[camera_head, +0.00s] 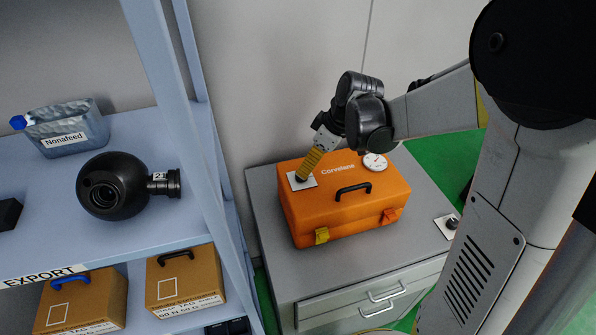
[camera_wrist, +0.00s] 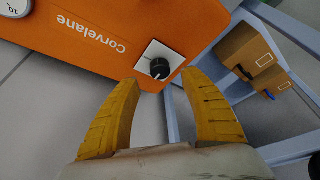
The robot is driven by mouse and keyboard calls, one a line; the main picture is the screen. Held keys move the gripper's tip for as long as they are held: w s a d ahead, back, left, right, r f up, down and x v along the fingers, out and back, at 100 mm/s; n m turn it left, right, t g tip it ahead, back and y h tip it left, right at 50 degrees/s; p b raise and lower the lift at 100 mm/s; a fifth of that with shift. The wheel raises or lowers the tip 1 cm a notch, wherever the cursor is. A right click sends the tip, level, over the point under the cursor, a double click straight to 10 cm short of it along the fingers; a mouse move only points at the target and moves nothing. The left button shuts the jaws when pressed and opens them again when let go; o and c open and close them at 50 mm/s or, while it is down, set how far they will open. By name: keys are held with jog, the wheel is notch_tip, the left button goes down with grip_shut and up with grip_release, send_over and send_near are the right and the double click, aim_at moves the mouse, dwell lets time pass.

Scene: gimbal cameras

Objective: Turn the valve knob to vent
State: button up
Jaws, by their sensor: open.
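An orange case (camera_head: 345,205) marked "Corvelane" stands on a grey cabinet. A black knob (camera_wrist: 160,68) on a white square plate (camera_wrist: 150,55) sits at a corner of the case's top. In the head view the plate (camera_head: 310,183) shows under my gripper (camera_head: 304,172), which partly covers the knob. My gripper (camera_wrist: 160,80) has yellow fingers, open and apart with nothing between them. In the wrist view the knob lies just beyond the fingertips, between their lines. I cannot tell whether the fingertips touch the plate. No vent marking is readable.
A round gauge (camera_head: 375,162) stands at the case's back right. Another small knob on a white plate (camera_head: 446,228) sits on the grey cabinet (camera_head: 270,215). A blue shelf (camera_head: 180,120) with a black camera-like ball (camera_head: 112,187) and boxes (camera_head: 185,280) stands left.

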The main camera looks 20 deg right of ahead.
jog(key=b+x, duration=0.1)
jog(key=x, duration=0.5)
jog(key=shift+w+a+r, duration=0.1)
grip_shut()
